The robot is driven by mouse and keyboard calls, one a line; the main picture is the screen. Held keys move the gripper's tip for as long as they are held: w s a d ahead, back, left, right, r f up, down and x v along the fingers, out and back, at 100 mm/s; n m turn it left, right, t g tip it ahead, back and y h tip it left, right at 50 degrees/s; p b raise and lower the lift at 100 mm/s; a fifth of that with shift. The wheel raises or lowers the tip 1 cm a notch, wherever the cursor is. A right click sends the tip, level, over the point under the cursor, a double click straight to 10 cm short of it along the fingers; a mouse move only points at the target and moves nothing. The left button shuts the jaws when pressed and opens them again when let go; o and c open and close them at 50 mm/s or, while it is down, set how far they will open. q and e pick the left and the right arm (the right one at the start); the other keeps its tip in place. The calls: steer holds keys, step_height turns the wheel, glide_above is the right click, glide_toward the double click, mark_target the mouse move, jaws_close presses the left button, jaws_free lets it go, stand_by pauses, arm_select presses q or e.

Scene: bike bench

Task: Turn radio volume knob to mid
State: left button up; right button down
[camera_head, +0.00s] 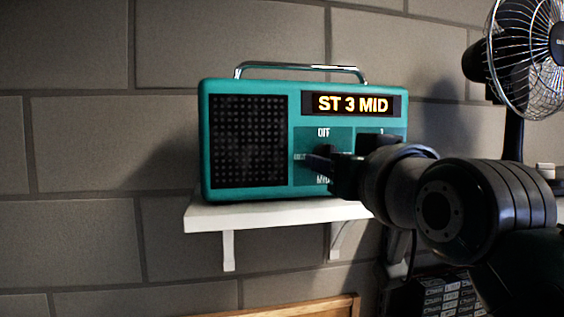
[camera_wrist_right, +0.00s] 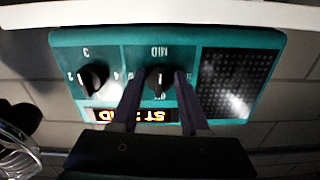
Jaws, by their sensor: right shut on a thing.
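A teal radio (camera_head: 245,90) stands on a white wall shelf (camera_head: 270,214). Its lit display (camera_head: 351,104) reads "ST 3 MID". The wrist view shows the radio (camera_wrist_right: 222,42) upside down, with the black volume knob (camera_wrist_right: 159,77) on the panel marked OFF and MID. My right gripper (camera_head: 318,162) reaches the radio's front from the right and is shut on this knob. In the wrist view its two fingers (camera_wrist_right: 158,86) stand on either side of the knob. The head view mostly hides the knob behind the gripper. My left gripper is not in view.
A second black knob (camera_wrist_right: 92,78), on a numbered dial, sits beside the volume knob. A metal fan (camera_head: 530,60) stands at the right. A wooden edge (camera_head: 300,306) and dark boxes (camera_head: 445,297) are below the shelf. The wall left of the radio is bare.

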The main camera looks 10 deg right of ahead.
stand_by(0.4)
steer(key=shift+c, duration=2)
jaws_free()
steer(key=s+b, duration=0.5)
steer(key=s, duration=0.5)
steer(key=shift+d, duration=0.15)
